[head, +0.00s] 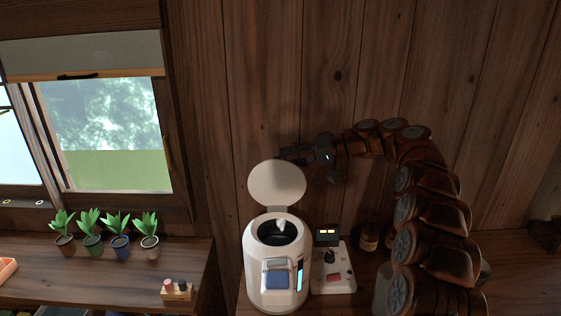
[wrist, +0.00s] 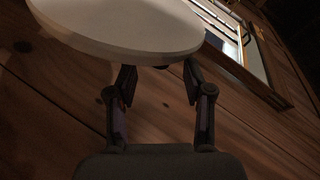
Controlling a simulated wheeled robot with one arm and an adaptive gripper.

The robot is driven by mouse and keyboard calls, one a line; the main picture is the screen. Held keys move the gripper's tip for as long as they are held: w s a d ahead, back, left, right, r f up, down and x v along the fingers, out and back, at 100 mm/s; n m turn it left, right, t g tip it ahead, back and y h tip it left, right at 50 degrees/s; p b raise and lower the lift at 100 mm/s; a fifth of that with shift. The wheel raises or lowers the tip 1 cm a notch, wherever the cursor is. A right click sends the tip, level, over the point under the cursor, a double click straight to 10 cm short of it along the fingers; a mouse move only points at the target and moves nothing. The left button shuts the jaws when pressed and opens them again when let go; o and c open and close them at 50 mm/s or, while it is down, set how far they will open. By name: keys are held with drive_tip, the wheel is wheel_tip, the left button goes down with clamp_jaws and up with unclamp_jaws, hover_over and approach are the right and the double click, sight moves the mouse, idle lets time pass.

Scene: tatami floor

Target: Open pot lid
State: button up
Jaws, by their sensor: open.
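A white electric pot (head: 275,268) stands on a wooden surface at the lower middle of the head view. Its round white lid (head: 277,184) is raised and stands upright at the back, and the dark opening of the pot shows. I cannot tell whether a fingertip touches the lid.
A small control box (head: 333,268) with a lit display stands right of the pot. Several potted plants (head: 92,239) line the shelf at left under the window (head: 105,130). A small block with knobs (head: 177,289) sits near that shelf's edge. A wooden wall is close behind the pot.

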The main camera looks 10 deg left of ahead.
drive_tip(key=v, duration=0.7)
drive_tip(key=shift+d, duration=0.3)
drive_tip(key=shift+s, duration=0.1)
drive_tip(key=s+f+m+g+h, duration=0.25)
drive_tip(key=s+h, duration=0.25)
drive_tip(key=s, duration=1.7)
drive_tip(key=s+d+f+m+h, duration=0.1)
drive_tip(key=s+d+f+h, duration=0.2)
drive_tip(key=s, duration=0.7)
drive_tip(key=s+d+f+m+h, duration=0.1)
drive_tip(key=s+d+f+h, duration=0.2)
drive_tip(key=s+d+f, duration=0.3)
drive_tip(key=s+d+f+m+h, duration=0.1)
drive_tip(key=s+d+f+h, duration=0.2)
drive_tip(key=s+d, duration=0.8)
drive_tip(key=s+f, duration=0.2)
drive_tip(key=s, duration=0.1)
drive_tip(key=shift+s+f, duration=0.3)
drive_tip(key=shift+f, duration=0.05)
